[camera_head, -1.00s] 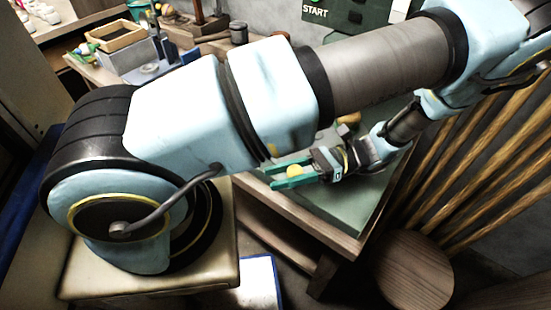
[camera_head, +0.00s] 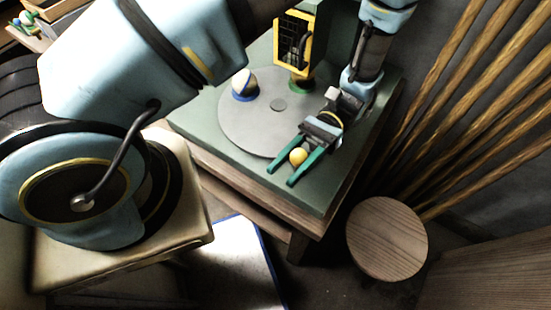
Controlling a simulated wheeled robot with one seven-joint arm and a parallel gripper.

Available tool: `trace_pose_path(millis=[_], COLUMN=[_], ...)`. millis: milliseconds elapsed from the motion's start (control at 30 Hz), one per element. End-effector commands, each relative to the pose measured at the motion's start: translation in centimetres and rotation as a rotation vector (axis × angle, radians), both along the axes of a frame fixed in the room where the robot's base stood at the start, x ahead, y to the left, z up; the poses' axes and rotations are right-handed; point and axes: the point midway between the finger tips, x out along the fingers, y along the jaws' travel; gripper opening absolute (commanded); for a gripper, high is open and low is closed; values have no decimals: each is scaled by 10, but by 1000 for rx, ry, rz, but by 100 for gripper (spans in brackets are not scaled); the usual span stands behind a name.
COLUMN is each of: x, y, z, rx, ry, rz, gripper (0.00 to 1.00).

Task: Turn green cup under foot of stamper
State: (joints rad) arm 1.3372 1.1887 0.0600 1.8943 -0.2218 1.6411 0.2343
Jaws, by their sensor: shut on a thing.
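A grey round turntable (camera_head: 245,125) lies flat on the green tabletop. A green cup (camera_head: 301,86) sits at its back right edge, directly below the stamper (camera_head: 294,40), a dark housing with a yellow frame. The stamper's foot hides part of the cup, and I cannot tell how exactly they line up. A blue cup (camera_head: 243,94) holding a whitish and yellow ball stands at the back left of the disc. My gripper (camera_head: 292,166) has its teal fingers on either side of a yellow ball-shaped knob (camera_head: 298,157) at the disc's front right edge, shut on it.
The green tabletop (camera_head: 330,190) is clear in front of the gripper. A round wooden stool (camera_head: 387,238) stands to the right, near several leaning wooden poles (camera_head: 455,110). A small round grey hub (camera_head: 278,104) marks the disc's middle.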

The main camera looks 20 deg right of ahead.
Motion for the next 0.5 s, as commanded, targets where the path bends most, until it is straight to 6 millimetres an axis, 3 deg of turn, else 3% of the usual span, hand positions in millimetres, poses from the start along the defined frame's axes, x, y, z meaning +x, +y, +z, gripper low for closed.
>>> trace_pose_path(millis=[500], x=[-6], y=[-17], z=[-1], rx=[-2], ry=[-1], rz=[107], gripper=[0])
